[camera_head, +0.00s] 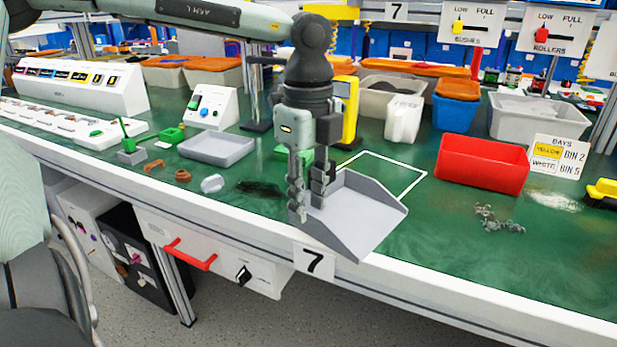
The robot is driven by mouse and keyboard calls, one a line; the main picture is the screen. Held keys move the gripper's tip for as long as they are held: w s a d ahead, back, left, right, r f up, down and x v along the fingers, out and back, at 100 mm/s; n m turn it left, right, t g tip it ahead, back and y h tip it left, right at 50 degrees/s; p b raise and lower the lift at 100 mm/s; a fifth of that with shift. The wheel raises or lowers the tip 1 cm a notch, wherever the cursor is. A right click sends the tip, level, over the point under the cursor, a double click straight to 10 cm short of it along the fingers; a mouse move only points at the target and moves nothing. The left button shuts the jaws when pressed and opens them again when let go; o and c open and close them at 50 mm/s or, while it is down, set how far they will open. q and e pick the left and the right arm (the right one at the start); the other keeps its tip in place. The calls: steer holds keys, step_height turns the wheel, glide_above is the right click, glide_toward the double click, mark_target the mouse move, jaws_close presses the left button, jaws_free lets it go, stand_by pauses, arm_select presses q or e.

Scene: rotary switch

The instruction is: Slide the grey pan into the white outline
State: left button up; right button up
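The grey pan (362,215) is a shallow scoop with raised sides. It lies on the green bench near the front edge, above the sign with a 7. The white outline (412,173) is drawn on the bench just behind the pan; its near part is hidden by the pan and my gripper. My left gripper (308,205) points down at the pan's left side. Its fingers stand at the pan's left wall and look close together, but I cannot tell whether they grip the wall. My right gripper is not in view.
A red bin (482,165) stands right of the outline. Small grey parts (497,220) lie in front of it. A grey tray (216,148) and a dark patch (260,188) are left of my gripper. A yellow device (346,108) stands behind the gripper.

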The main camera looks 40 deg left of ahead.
mark_target(308, 213)
arm_select(q)
steer(key=shift+f, duration=1.75)
steer(key=shift+c, duration=0.5)
jaws_close()
